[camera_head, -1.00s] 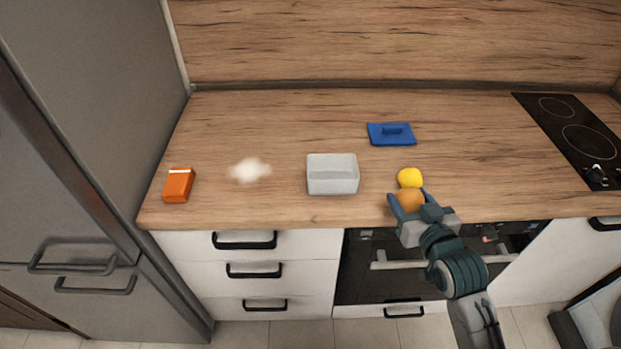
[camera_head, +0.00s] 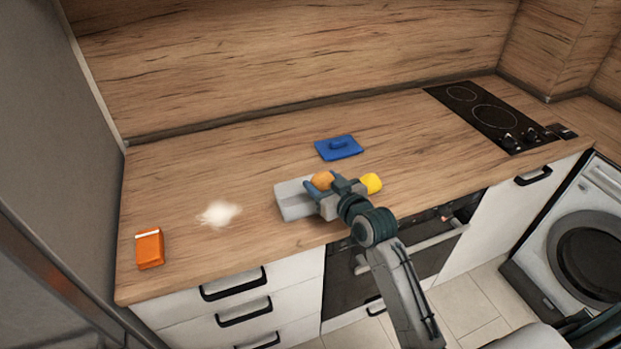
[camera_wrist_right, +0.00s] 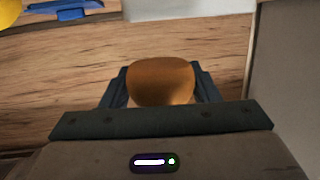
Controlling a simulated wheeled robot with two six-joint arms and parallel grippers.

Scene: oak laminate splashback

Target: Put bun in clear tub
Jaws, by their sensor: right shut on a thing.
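The bun (camera_head: 321,180) is round and orange-brown. My right gripper (camera_head: 326,185) is shut on it, and in the head view both overlap the right part of the clear tub. In the right wrist view the bun (camera_wrist_right: 161,82) sits between the two dark fingers. The clear tub (camera_head: 291,204) is a pale grey box on the counter, partly hidden by my gripper; a pale piece of it (camera_wrist_right: 185,8) shows at the top of the right wrist view. The bun appears to be above the counter, near the tub. My left gripper is not in view.
A yellow object (camera_head: 371,183) stands just right of my right gripper. A blue lid-like piece (camera_head: 339,148) lies behind. A white patch (camera_head: 219,214) and an orange box (camera_head: 149,249) are on the left. The hob (camera_head: 490,116) is at the right.

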